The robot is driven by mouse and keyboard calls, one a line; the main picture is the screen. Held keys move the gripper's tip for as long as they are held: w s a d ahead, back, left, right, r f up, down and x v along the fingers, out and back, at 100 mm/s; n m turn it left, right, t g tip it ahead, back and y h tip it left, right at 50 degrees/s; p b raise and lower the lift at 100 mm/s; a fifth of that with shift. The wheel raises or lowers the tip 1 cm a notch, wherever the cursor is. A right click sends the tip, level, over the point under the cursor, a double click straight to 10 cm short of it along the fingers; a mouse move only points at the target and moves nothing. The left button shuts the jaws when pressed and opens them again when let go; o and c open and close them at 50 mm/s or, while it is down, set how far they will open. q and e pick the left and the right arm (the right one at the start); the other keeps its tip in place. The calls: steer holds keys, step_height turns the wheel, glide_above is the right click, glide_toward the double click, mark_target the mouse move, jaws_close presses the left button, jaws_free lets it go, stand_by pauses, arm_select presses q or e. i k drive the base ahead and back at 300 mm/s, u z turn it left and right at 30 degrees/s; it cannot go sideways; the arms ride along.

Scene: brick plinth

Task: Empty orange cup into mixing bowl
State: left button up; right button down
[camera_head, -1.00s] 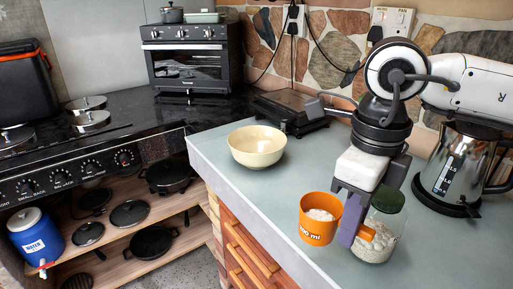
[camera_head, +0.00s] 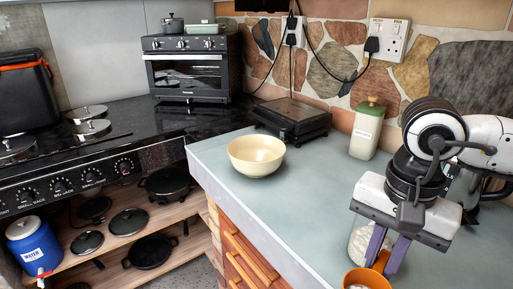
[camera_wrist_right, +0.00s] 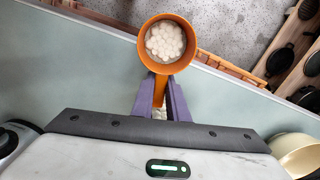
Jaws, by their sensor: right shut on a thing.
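The orange cup (camera_head: 366,279) is at the bottom edge of the head view, partly cut off. In the right wrist view the orange cup (camera_wrist_right: 167,22) shows from above with white round pieces (camera_wrist_right: 165,41) inside. My right gripper (camera_head: 383,254) is shut on the cup's handle, which lies between its purple fingers in the wrist view (camera_wrist_right: 161,100). The cream mixing bowl (camera_head: 256,152) stands on the counter to the left of the gripper, apart from it, and looks empty. Its rim shows at the lower right of the wrist view (camera_wrist_right: 296,150). My left gripper is not in view.
A glass jar (camera_head: 360,240) stands behind the right gripper, partly hidden. A lidded canister (camera_head: 367,130) and a black flat appliance (camera_head: 293,118) stand at the back wall. The counter (camera_head: 310,200) between bowl and gripper is clear. Its front edge is above wooden drawers (camera_head: 245,255).

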mark_target(252, 156)
steer(key=u, duration=1.8)
steer(key=i, duration=2.15)
steer(key=z, duration=2.55)
steer(key=i, duration=0.25)
steer(key=z, duration=0.1)
